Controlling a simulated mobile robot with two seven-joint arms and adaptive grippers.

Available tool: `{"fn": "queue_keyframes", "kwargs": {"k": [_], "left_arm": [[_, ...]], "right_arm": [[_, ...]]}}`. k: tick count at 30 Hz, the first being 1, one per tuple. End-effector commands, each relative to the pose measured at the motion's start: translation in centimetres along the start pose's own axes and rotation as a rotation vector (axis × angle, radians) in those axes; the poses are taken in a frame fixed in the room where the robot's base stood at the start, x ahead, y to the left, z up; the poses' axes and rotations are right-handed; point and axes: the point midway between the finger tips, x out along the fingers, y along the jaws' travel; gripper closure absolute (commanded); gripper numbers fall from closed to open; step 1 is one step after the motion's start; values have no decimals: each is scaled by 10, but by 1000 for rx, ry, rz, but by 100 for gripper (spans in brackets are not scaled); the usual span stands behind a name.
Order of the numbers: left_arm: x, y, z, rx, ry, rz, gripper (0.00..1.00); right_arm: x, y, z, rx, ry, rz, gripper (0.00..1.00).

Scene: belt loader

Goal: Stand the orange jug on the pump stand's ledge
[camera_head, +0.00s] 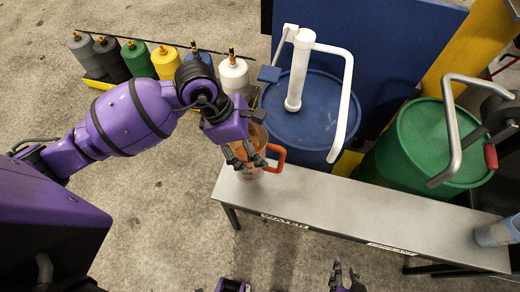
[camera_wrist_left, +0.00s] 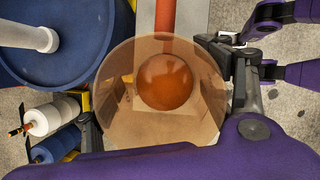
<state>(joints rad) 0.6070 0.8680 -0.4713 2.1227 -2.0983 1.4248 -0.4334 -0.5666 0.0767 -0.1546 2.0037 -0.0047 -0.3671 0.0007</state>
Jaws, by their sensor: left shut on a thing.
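The orange jug (camera_head: 256,136) is see-through, with a red-orange handle, and is over the left end of the pump stand's grey ledge (camera_head: 345,206). My left gripper (camera_head: 246,160) is shut on the jug and partly hides it. In the left wrist view the jug (camera_wrist_left: 125,115) shows its round open mouth, with a finger on each side. The jug looks about upright; whether its base touches the ledge I cannot tell. My right gripper (camera_head: 345,275) is at the bottom edge, partly cut off, its fingertips apart and nothing between them.
A blue drum (camera_head: 305,125) with a white pump and a green drum (camera_head: 440,145) with a metal crank stand behind the ledge. A blue container (camera_head: 497,233) stands at the ledge's right end. Several bottles (camera_head: 165,62) line the back left. The ledge's middle is clear.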

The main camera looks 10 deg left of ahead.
Motion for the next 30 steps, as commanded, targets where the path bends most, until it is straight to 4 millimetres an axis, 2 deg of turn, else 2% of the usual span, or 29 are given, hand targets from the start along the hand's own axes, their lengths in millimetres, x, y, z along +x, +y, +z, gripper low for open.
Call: {"fn": "queue_keyframes", "kwargs": {"k": [3, 11, 17, 28, 29, 30], "left_arm": [[19, 0, -7, -2, -3, -1, 92], [39, 1, -15, 1, -2, 0, 92], [63, 1, -25, 0, -2, 0, 92], [68, 1, -27, 3, -2, 1, 92], [69, 1, -28, 2, 0, 0, 28], [68, 1, -28, 2, -1, 0, 23]], "right_arm": [[-2, 0, 4, 1, -8, 1, 71], [-3, 0, 7, 2, -13, 1, 71], [-2, 0, 5, 1, -10, 0, 71], [4, -2, -1, -1, 2, -3, 71], [4, -2, -1, -1, 2, -3, 71], [3, -2, -1, -1, 2, -3, 71]]}}
